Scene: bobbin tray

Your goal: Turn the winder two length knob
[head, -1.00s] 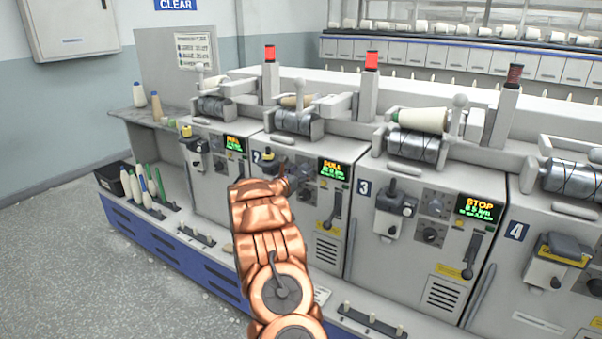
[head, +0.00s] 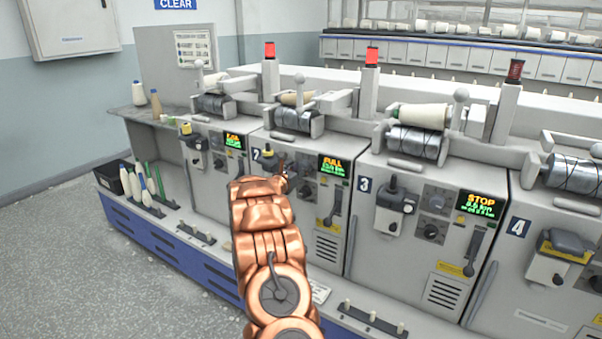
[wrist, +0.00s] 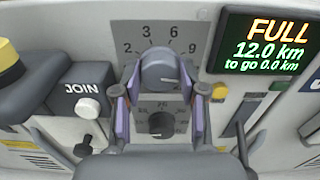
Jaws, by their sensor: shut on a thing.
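Winder two's panel fills the wrist view. Its upper round grey knob (wrist: 160,73) sits below a printed scale with 2, 3, 6 and 9. My gripper (wrist: 160,92) is shut on this knob, one purple-grey finger at each side. A darker knob (wrist: 161,124) with its own scale sits below, seen between the fingers. The display (wrist: 266,45) at the right reads FULL, 12.0 km, to go 0.0 km.
A green button (wrist: 278,84) is at the right. Winder three (head: 420,200) stands to the right, its display showing STOP. A blue-fronted ledge (head: 170,245) runs below.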

